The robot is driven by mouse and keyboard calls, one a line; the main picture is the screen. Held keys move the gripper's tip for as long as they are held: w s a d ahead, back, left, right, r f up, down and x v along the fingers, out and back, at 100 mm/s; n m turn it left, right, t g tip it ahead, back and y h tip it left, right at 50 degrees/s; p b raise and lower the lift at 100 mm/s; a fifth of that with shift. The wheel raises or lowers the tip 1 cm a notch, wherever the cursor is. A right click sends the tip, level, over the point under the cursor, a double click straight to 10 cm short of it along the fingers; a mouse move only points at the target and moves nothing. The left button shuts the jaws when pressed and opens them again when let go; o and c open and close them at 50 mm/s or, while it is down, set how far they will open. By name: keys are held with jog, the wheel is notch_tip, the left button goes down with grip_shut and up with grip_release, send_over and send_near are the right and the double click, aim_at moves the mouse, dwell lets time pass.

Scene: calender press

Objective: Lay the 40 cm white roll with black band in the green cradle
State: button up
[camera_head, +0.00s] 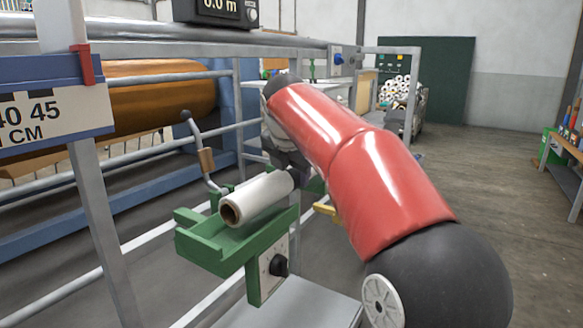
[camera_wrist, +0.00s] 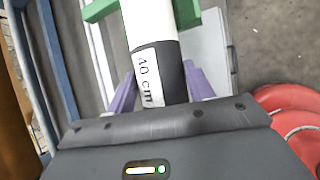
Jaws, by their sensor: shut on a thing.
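The white roll (camera_head: 260,197) lies lengthwise over the green cradle (camera_head: 208,253), its hollow near end facing the camera. In the wrist view the roll (camera_wrist: 150,20) carries a "40 cm" label beside a black band (camera_wrist: 173,78). My gripper (camera_wrist: 161,90) is shut on the roll at this banded end, with a purple finger on each side. In the head view my gripper (camera_head: 295,178) is at the roll's far end, partly hidden by my arm. Green cradle parts (camera_wrist: 186,12) show on both sides of the roll. I cannot tell whether the roll touches the cradle floor.
A crank handle (camera_head: 205,160) rises just behind the cradle. A control plate with a black knob (camera_head: 278,265) sits below it. Grey rails and the large orange roller (camera_head: 155,95) stand at left. Open floor lies to the right.

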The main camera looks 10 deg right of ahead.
jog(key=shift+f, duration=0.35)
jog(key=shift+f+b, duration=0.3)
jog(key=shift+f, duration=0.05)
dwell(0.3)
jog(key=o, duration=1.3)
jog(key=shift+o, duration=0.7)
jog(key=p+v, duration=0.1)
jog(key=v, duration=0.6)
jog(key=shift+s+r, duration=0.1)
jog(key=shift+r, duration=0.1)
jog(key=shift+s+r, duration=0.15)
